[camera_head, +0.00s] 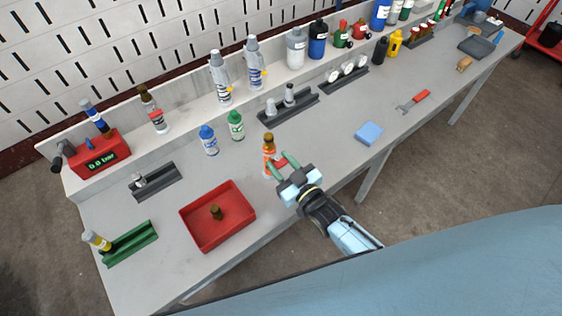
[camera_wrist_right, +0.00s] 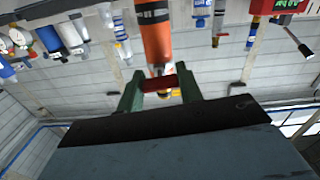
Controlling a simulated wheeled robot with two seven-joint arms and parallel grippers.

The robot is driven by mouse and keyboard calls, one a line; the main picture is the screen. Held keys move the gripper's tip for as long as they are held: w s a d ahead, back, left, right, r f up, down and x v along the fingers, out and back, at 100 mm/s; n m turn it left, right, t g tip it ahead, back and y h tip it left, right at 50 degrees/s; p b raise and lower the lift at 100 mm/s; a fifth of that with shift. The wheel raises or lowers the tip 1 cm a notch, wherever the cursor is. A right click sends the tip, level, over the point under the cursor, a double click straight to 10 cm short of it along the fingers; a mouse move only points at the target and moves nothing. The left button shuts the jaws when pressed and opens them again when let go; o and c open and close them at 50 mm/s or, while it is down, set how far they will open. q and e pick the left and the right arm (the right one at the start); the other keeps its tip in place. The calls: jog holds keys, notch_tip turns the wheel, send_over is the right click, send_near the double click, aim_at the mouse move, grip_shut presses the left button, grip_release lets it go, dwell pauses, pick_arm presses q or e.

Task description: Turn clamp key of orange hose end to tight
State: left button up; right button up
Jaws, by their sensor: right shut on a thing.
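An orange bottle-shaped piece (camera_head: 269,149) with a brown top and a pale band is upright at the front middle of the bench. In the right wrist view, which looks upside down, its orange body (camera_wrist_right: 156,40) with a dark band narrows toward my fingertips. My right gripper (camera_head: 275,162) is shut on it, with green fingers on either side. It also shows in the right wrist view (camera_wrist_right: 158,82), where a dark red bar shows between the fingers. A clamp key cannot be made out for certain. My left gripper is not in view.
A red tray (camera_head: 184,229) holding a small brown piece lies left of the gripper. Blue (camera_head: 209,140) and green (camera_head: 236,126) bottles stand behind. A blue block (camera_head: 368,133) and a red-handled wrench (camera_head: 413,102) lie right, with bare bench between.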

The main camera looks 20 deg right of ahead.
jog(key=shift+m, duration=0.6)
jog(key=o, duration=1)
jog(key=v, duration=1.3)
jog(key=shift+s, duration=0.2)
